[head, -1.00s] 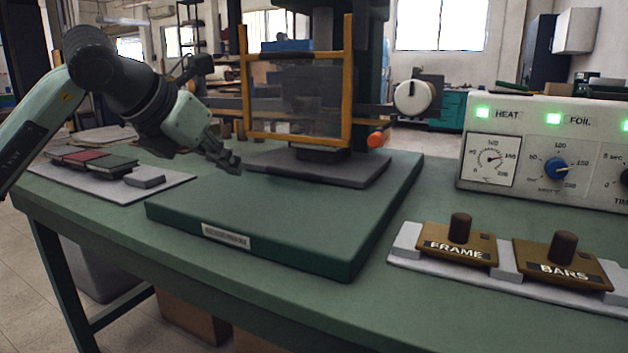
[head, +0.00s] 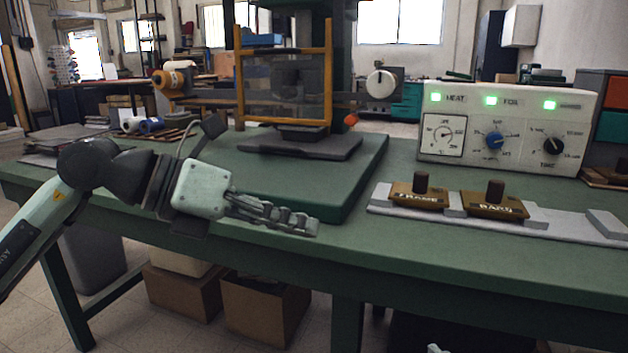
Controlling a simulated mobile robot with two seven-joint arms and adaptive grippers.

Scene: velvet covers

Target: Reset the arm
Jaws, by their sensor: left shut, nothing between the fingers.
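My left arm comes in from the left, and its gripper (head: 312,226) is shut and empty. It hangs in front of the green press base (head: 310,180), near the front edge of the green table (head: 440,245). It hides part of the press base's front. My right gripper does not show; a small pale shape at the bottom edge is too little to identify.
The press with its yellow guard frame (head: 329,85) stands behind the gripper. The control box (head: 510,125) with lit green lamps is at right. Brown FRAME (head: 418,201) and BARS (head: 494,206) blocks sit on a grey rack (head: 560,222). Cardboard boxes (head: 265,310) stand under the table.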

